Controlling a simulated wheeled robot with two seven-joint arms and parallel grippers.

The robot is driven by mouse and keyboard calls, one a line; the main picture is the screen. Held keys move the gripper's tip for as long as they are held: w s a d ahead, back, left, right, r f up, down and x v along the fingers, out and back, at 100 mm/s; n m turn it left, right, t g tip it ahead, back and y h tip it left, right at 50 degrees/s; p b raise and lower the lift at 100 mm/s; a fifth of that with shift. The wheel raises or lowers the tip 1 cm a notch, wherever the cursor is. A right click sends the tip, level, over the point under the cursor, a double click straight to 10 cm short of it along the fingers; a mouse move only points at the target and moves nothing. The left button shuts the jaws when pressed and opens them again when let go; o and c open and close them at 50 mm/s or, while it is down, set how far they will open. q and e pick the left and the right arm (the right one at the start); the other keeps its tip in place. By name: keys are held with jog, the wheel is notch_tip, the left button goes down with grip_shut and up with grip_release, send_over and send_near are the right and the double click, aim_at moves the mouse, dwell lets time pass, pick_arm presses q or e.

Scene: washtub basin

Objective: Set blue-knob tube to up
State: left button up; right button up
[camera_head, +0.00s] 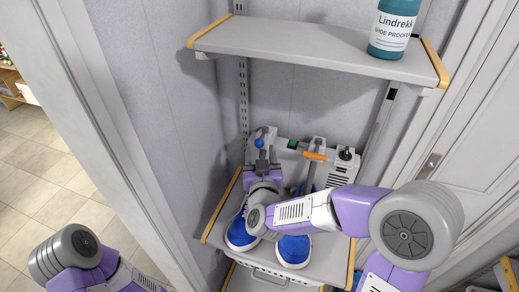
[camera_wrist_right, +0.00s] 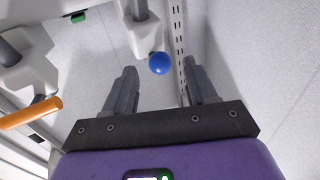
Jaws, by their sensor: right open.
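The blue knob (camera_head: 259,142) is a small ball at the upper end of a short grey tube part on the device on the lower shelf. My right gripper (camera_head: 262,158) is just in front of it, pointing toward the wall. In the right wrist view the blue knob (camera_wrist_right: 160,63) appears between and beyond the tips of the two open fingers (camera_wrist_right: 158,76), with no contact visible. The knob's tube (camera_wrist_right: 139,10) rises out of a light grey holder there. In the head view my gripper and arm hide most of this tube. My left gripper is outside the view.
An orange handle (camera_head: 315,156) is on the neighbouring tube, right of the blue knob. A green part (camera_head: 293,144) and a black knob (camera_head: 345,154) are nearby. Blue shoes (camera_head: 294,250) stand in front. An upper shelf (camera_head: 310,48) with a teal bottle (camera_head: 391,32) overhangs.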

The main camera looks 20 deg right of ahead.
jog(key=shift+x, duration=1)
jog(key=shift+c, duration=0.3)
grip_shut()
